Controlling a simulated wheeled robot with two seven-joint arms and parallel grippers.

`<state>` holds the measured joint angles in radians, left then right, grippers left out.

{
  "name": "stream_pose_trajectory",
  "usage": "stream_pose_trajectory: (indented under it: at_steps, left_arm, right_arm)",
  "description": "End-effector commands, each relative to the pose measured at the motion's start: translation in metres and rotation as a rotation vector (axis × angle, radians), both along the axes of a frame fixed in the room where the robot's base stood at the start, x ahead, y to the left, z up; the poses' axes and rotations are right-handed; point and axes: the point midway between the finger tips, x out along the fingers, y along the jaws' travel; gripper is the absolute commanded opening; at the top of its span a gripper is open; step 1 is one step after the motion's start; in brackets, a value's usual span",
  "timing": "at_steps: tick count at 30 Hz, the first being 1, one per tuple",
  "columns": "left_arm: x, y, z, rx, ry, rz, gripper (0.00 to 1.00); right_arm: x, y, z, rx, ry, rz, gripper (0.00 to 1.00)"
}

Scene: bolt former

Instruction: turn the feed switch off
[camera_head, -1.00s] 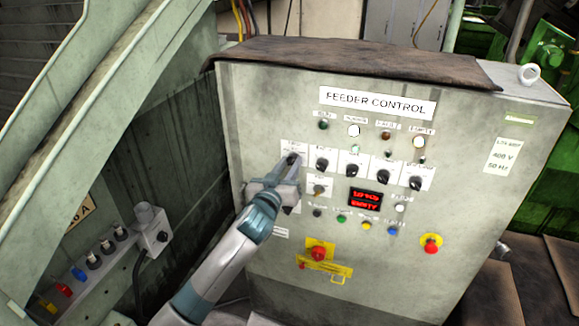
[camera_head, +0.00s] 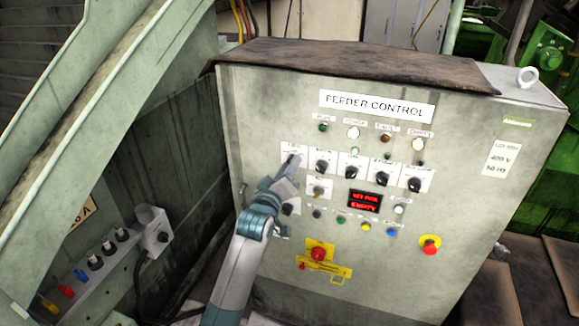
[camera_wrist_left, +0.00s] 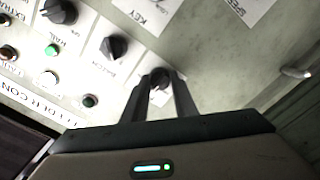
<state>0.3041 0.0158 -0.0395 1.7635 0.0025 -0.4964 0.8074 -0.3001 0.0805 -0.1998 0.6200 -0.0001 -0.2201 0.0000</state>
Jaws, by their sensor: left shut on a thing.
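The feeder control panel (camera_head: 330,235) is a grey cabinet with a row of dark rotary switches on white plates. My left gripper (camera_head: 291,164) reaches up from below to the leftmost switch (camera_head: 293,158) of the top row; its label is too small to read. In the left wrist view, this switch (camera_wrist_left: 160,76) sits between the two fingertips (camera_wrist_left: 161,84), which are shut on it. The gripper hides part of its plate. My right gripper is in neither view.
A red display (camera_head: 365,201) sits mid-panel above several coloured buttons. A connector strip (camera_head: 95,262) stands at the left. Other switches are close to the right of my gripper.

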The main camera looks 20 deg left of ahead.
Motion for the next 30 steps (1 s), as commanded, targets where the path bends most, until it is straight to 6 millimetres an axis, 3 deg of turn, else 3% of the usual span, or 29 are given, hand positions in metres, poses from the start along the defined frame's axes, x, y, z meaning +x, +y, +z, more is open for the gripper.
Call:
stream_pose_trajectory:
  at_steps: [10, 11, 13, 23, 30]
  left_arm:
    - [0.0, 0.001, 0.0, -0.003, -0.001, 0.001, 0.03]
    - [0.0, 0.001, 0.0, -0.003, -0.001, 0.001, 0.3]
    - [0.0, 0.001, 0.0, -0.003, -0.001, 0.001, 0.44]
    - [0.0, 0.0, 0.0, -0.003, -0.001, 0.001, 0.44]
    - [-0.012, 0.001, -0.001, -0.004, -0.001, 0.0, 0.44]
  right_arm:
    - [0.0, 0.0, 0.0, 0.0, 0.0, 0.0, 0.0]
    - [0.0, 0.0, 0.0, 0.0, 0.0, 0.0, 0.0]
    - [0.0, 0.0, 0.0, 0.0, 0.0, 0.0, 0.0]
    - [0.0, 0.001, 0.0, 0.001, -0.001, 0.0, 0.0]
    - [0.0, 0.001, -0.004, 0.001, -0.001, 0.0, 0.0]
